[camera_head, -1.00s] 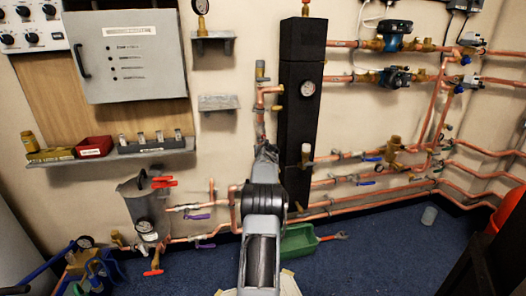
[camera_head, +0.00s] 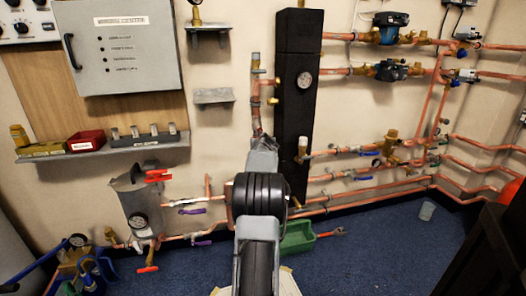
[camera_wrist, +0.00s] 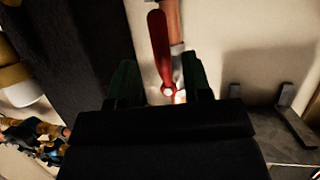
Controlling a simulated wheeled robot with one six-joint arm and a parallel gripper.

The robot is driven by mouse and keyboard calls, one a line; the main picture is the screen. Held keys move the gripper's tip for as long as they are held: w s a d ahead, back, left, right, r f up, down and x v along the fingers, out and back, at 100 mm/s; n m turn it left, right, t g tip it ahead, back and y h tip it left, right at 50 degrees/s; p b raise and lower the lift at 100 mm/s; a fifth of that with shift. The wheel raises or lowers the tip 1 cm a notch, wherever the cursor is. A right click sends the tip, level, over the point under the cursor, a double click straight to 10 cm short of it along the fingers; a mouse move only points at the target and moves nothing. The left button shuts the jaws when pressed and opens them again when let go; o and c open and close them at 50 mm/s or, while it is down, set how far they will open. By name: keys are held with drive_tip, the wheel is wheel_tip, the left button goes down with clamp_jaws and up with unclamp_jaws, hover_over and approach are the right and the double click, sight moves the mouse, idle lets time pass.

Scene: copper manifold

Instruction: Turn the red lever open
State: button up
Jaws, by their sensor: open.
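The red lever (camera_wrist: 159,45) shows in the wrist view, lying lengthwise beside a copper pipe (camera_wrist: 175,22), with a bright nut at its lower end. My gripper (camera_wrist: 159,72) is open, its two dark fingers on either side of the lever's lower part and nut. I see no clear contact between finger and lever. In the head view my arm hides the gripper and this lever. Other red handles show there, one at the top of a grey vessel (camera_head: 157,175) and one low on the pipes (camera_head: 148,268).
A black column (camera_head: 297,100) stands right beside the pipe. A small grey wall shelf (camera_head: 213,96) is on its left and also shows in the wrist view (camera_wrist: 268,128). Pipes with blue valves run to the right. A green tray (camera_head: 297,238) lies on the floor.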

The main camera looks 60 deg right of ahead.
drive_tip(key=b+v, duration=0.1)
drive_tip(key=v, duration=0.6)
drive_tip(key=shift+a, duration=0.2)
drive_tip(key=shift+s+r, duration=0.1)
drive_tip(key=shift+s, duration=0.05)
drive_tip(key=w+a+r+n+y+p, duration=0.25)
drive_tip(key=a+r+p, duration=0.4)
drive_tip(key=a, duration=0.35)
drive_tip(key=w+a+r+n+t+y+p, duration=0.1)
drive_tip(key=w+a+r+y+p, duration=0.3)
drive_tip(key=a+p, duration=0.5)
drive_tip(key=w+a+r+n+y+p, duration=0.15)
drive_tip(key=w+a+r+p, duration=0.35)
drive_tip(key=a, duration=0.7)
drive_tip(key=s+a+r+n+g+y+p, duration=0.1)
drive_tip(key=s+a+r+n+p, duration=0.2)
drive_tip(key=a, duration=0.4)
drive_tip(key=s+a+r+g+y+p, duration=0.1)
drive_tip(key=s+a+r+p, duration=0.25)
drive_tip(key=a+p, duration=0.3)
drive_tip(key=s+a+r+n+g+p, duration=0.1)
drive_tip(key=s+a+r+p, duration=0.1)
drive_tip(key=s+a+p, duration=0.3)
drive_tip(key=s+a+r+n+g+y+p, duration=0.1)
drive_tip(key=s+a+r+g+p, duration=0.1)
drive_tip(key=s+a+p, duration=0.3)
drive_tip(key=shift+s+a+r+n, duration=0.4)
drive_tip(key=shift+s+a+r, duration=0.4)
drive_tip(key=shift+s, duration=0.45)
